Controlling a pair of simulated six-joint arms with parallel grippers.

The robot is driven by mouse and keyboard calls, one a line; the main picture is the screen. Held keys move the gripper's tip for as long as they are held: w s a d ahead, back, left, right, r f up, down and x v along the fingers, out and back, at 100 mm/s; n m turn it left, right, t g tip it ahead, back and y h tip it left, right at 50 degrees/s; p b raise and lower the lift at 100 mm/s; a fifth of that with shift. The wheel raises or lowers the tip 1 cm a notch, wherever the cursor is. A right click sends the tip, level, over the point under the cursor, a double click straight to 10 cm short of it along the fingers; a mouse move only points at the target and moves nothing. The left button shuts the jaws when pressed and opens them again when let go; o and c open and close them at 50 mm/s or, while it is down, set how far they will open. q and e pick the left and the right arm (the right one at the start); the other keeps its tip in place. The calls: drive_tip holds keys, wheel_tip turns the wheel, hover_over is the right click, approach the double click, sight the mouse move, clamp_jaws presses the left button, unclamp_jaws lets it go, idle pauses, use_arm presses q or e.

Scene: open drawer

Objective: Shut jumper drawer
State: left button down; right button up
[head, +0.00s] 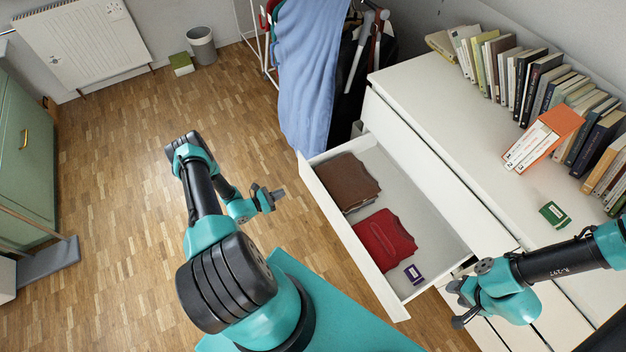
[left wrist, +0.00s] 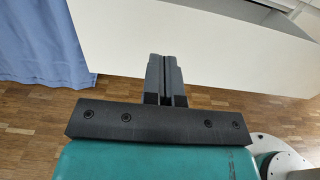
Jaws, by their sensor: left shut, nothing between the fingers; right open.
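The white jumper drawer (head: 345,228) is pulled out of the white dresser (head: 418,137) in the head view. In it lie a folded brown jumper (head: 347,182), a folded red jumper (head: 384,238) and a small purple packet (head: 413,273). My left gripper (head: 277,194) is shut and empty, a little to the left of the drawer front. In the left wrist view the shut fingers (left wrist: 165,78) point at the white drawer front (left wrist: 230,50); I cannot tell whether they touch it. My right gripper (head: 457,304) is open, near the drawer's near right corner.
Books (head: 530,80), an orange-cased set (head: 541,139) and a green box (head: 554,214) stand on the dresser top. A blue cloth (head: 308,75) hangs on a clothes rack beyond the drawer. The wooden floor (head: 120,150) left of the drawer is mostly clear.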

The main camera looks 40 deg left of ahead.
sight(314, 177)
idle(0.3)
use_arm(q)
drive_tip(key=x, duration=1.4)
drive_tip(key=shift+a, duration=0.1)
drive_tip(key=shift+w, duration=0.1)
